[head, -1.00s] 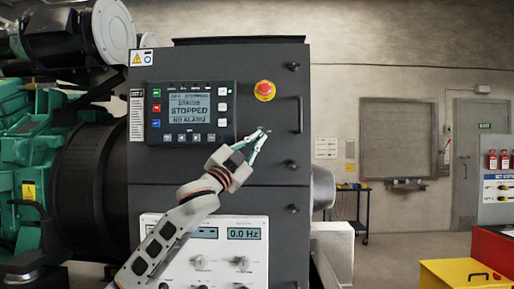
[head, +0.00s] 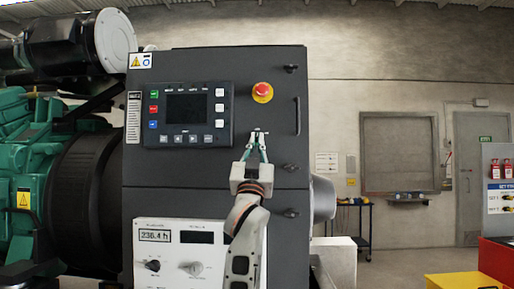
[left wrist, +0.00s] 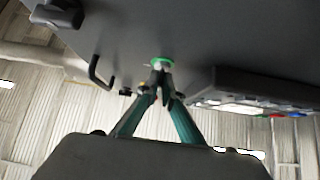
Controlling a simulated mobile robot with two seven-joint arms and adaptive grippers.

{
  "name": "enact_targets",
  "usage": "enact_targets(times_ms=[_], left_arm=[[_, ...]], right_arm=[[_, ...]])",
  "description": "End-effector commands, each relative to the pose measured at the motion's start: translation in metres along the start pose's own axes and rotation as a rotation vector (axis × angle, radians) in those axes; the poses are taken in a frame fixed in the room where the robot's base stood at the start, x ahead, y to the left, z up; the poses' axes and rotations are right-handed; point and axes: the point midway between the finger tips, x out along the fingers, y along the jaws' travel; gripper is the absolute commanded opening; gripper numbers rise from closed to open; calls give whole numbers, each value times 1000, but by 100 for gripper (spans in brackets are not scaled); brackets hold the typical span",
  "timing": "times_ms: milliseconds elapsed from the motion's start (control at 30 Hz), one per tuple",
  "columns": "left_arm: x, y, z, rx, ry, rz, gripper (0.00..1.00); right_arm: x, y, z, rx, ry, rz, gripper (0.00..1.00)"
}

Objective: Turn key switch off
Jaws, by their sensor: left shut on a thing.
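The key switch is on the dark cabinet front, below the red stop button; in the left wrist view its green ring (left wrist: 162,62) shows against the panel. My left gripper (head: 258,135) points upward at the switch, and its fingertips (left wrist: 162,73) are shut on the key, which they mostly hide. The controller panel (head: 188,114) stands left of the gripper, and its screen (head: 187,106) is dark. My right gripper is not in view.
The red emergency stop button (head: 262,92) sits just above the gripper. A cabinet handle (head: 298,116) is to its right. A white meter panel (head: 165,250) is below. A green engine (head: 30,150) stands at left, a yellow box (head: 458,281) at lower right.

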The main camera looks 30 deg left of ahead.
Motion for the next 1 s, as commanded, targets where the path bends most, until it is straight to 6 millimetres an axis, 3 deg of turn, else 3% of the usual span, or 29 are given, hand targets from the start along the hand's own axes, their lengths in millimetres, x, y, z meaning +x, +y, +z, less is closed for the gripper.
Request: enact_targets(times_ms=[767, 833, 867, 1000], left_arm=[[0, 1, 0, -60, 1, -57, 0], [0, 1, 0, -60, 1, -57, 18], [0, 1, 0, -59, 1, -57, 22], [0, 1, -1, -59, 1, -57, 22]], right_arm=[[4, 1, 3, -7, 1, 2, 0], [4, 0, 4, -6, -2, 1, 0], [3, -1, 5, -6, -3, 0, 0], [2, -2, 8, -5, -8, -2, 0]])
